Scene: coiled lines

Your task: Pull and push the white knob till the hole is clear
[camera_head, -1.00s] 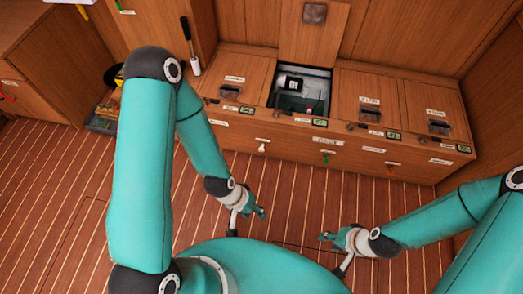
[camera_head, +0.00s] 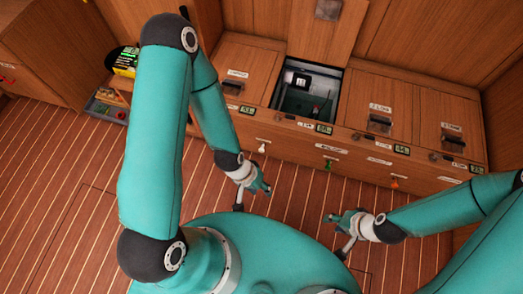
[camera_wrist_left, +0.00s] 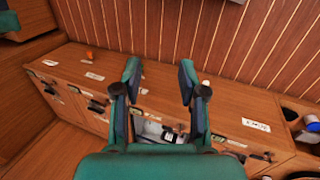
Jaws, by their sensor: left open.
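The white knob (camera_head: 263,147) sticks out from the front of the wooden bench, below the left lid. Its stem looks short and it is upright. My left gripper (camera_head: 267,188) is in front of and below it in the head view, apart from it. In the left wrist view my left gripper (camera_wrist_left: 160,73) is open, with nothing between its fingers. An open compartment (camera_head: 281,97) in the bench top has its lid raised; dark parts and a pale piece show inside. My right gripper (camera_head: 331,218) hangs at the right, touching nothing; its jaws are too small to read.
A green knob (camera_head: 328,163) and an orange knob (camera_head: 394,183) are on the same bench front, to the right. Closed lids with black latches flank the compartment. A low box (camera_head: 108,107) stands at the left. The plank floor before the bench is clear.

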